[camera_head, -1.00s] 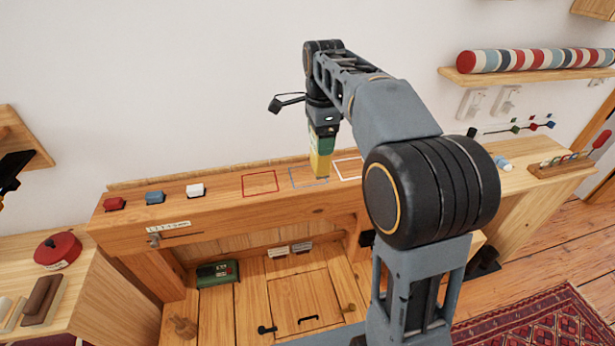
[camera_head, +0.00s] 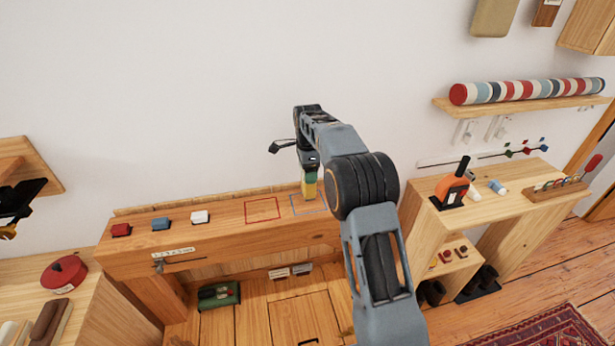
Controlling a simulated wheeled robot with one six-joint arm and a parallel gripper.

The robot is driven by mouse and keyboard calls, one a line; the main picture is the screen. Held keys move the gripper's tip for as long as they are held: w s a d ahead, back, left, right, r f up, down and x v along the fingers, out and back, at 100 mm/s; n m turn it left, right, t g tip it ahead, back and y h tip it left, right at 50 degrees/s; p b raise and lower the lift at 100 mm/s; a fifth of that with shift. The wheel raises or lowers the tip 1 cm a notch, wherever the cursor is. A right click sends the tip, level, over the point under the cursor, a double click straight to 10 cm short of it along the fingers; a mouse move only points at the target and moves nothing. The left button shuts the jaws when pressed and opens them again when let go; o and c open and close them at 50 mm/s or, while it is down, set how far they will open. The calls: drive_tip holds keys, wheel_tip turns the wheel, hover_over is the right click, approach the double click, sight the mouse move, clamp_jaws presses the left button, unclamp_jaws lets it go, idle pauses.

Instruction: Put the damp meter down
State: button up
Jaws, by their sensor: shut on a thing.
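The damp meter, seen as a narrow yellow and green block (camera_head: 310,189), is upright in my gripper (camera_head: 309,170). My gripper points down and is shut on it; the fingers are small and hard to make out. The meter's lower end is at the blue outlined square (camera_head: 295,206) on the wooden ledge (camera_head: 228,222). I cannot tell whether it touches the wood. My arm hides the ledge to the right of the blue square.
A red outlined square (camera_head: 262,210) lies empty beside the blue one. An orange tool with a black handle (camera_head: 452,187) stands on the right-hand unit. A green box (camera_head: 218,295) sits below.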

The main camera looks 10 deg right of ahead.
drive_tip(key=shift+w+f, duration=0.25)
drive_tip(key=shift+f, duration=1.55)
drive_tip(key=shift+f, duration=0.2)
drive_tip(key=o, duration=0.9)
drive_tip(key=shift+o, duration=0.2)
